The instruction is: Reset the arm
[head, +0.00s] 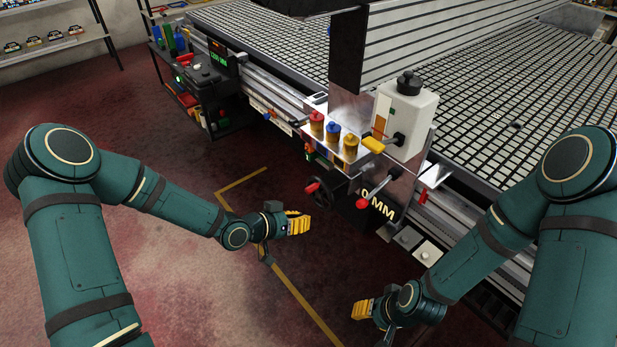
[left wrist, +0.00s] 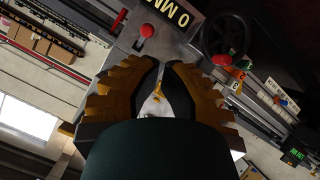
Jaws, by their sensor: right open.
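My left gripper (head: 299,223) hangs in the air left of the machine's handwheel, above the red floor, with its yellow ribbed fingers pointing right. In the left wrist view its two fingers (left wrist: 163,68) curve toward each other with a narrow gap between the tips. Nothing is clearly held there. My right gripper (head: 361,309) is low in front of the table, its yellow fingers pointing left; it is open and looks empty. Both arms are bent at the elbow and apart from each other.
The grid table (head: 480,110) fills the back and right. Its front carries a white container (head: 403,118), coloured knobs (head: 333,132), a red-handled lever (head: 420,197), a handwheel (head: 325,190) and a "0 MM" display (head: 378,204). Floor with a yellow line (head: 300,297) lies clear at left.

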